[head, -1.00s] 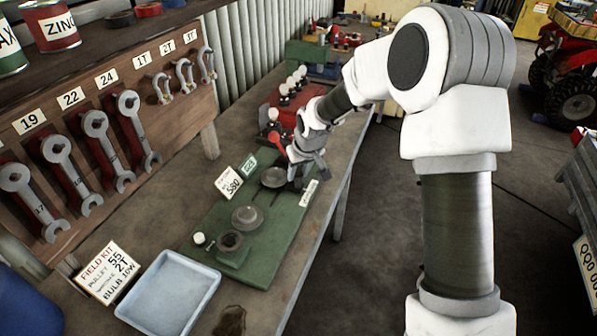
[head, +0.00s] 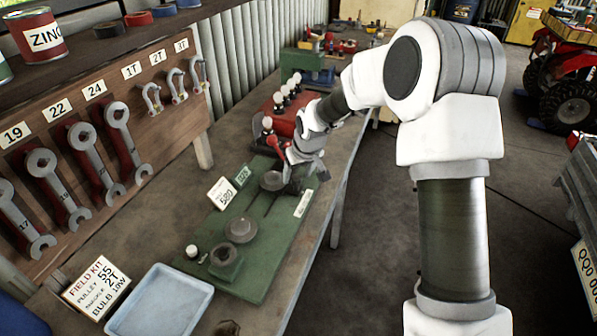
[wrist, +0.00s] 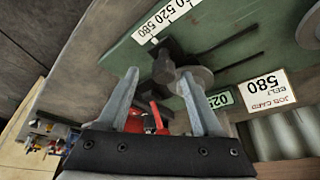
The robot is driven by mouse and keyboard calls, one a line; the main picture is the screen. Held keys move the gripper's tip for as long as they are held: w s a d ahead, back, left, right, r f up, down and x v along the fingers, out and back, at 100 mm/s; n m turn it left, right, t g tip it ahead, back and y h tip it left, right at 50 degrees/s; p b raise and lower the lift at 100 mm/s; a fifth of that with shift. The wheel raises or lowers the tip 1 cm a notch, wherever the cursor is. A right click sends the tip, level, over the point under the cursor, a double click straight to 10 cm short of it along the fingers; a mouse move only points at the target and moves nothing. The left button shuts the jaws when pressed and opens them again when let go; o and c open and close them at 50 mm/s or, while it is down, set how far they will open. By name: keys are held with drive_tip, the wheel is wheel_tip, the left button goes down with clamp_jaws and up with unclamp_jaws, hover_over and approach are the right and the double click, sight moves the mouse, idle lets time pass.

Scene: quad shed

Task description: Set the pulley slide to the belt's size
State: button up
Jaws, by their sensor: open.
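The pulley slide is a green board (head: 262,248) on the bench with grey round pulleys. One pulley (head: 241,229) is at the middle and another pulley (head: 272,181) is near the far end, beside my gripper (head: 302,177). In the wrist view my gripper (wrist: 159,76) is open. Its fingertips are on either side of a dark block (wrist: 163,66), with a grey disc (wrist: 196,80) close to the right finger. I cannot tell whether they touch. A white scale label (wrist: 160,20) shows 520 and 580.
A blue tray (head: 160,302) and a field kit card (head: 90,286) sit at the near end. A wrench board (head: 110,125) stands along the left. White bulbs on a red holder (head: 285,115) are beyond the board.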

drive_tip(key=v, duration=1.7)
drive_tip(key=shift+r, duration=0.3)
drive_tip(key=s+d+r+m+h, duration=0.1)
drive_tip(key=s+d+r, duration=0.25)
drive_tip(key=s, duration=0.35)
drive_tip(key=s+d+r+m+h, duration=0.1)
drive_tip(key=s+d+r, duration=0.25)
drive_tip(key=s, duration=0.25)
drive_tip(key=s+d+f+m, duration=0.1)
drive_tip(key=s+d, duration=0.2)
drive_tip(key=s, duration=0.4)
drive_tip(key=s+d+f+m+t, duration=0.1)
drive_tip(key=s+d+m, duration=0.1)
drive_tip(key=s, duration=0.6)
drive_tip(key=shift+s+d, duration=0.2)
drive_tip(key=shift+d, duration=0.15)
drive_tip(key=shift+r, duration=0.1)
